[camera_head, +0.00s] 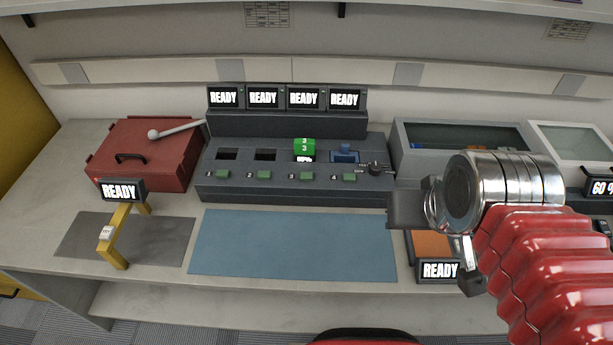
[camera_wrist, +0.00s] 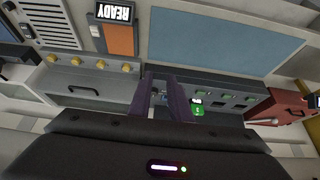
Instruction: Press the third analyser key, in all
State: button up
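The analyser (camera_head: 290,190) is a dark grey bench unit with several slots and a row of green keys in front of them. The third key (camera_head: 306,176) stands below the third slot, where a green block (camera_head: 304,148) sits. A blue item (camera_head: 345,150) is in the fourth slot. My gripper (camera_head: 400,208) is right of the analyser's front in the head view, its fingers seen edge-on. In the wrist view, the two fingers (camera_wrist: 164,84) are apart with nothing between them. The green block (camera_wrist: 198,110) shows right of them. My gripper touches no key.
Several screens (camera_head: 284,98) above the analyser read READY. A red case (camera_head: 146,150) with a lever stands at left, behind a yellow stand (camera_head: 117,236). A blue mat (camera_head: 290,243) lies clear in front. Grey bins (camera_head: 400,150) stand at right, and an orange pad (camera_head: 430,244) lies nearer.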

grip_shut()
dwell(1.1)
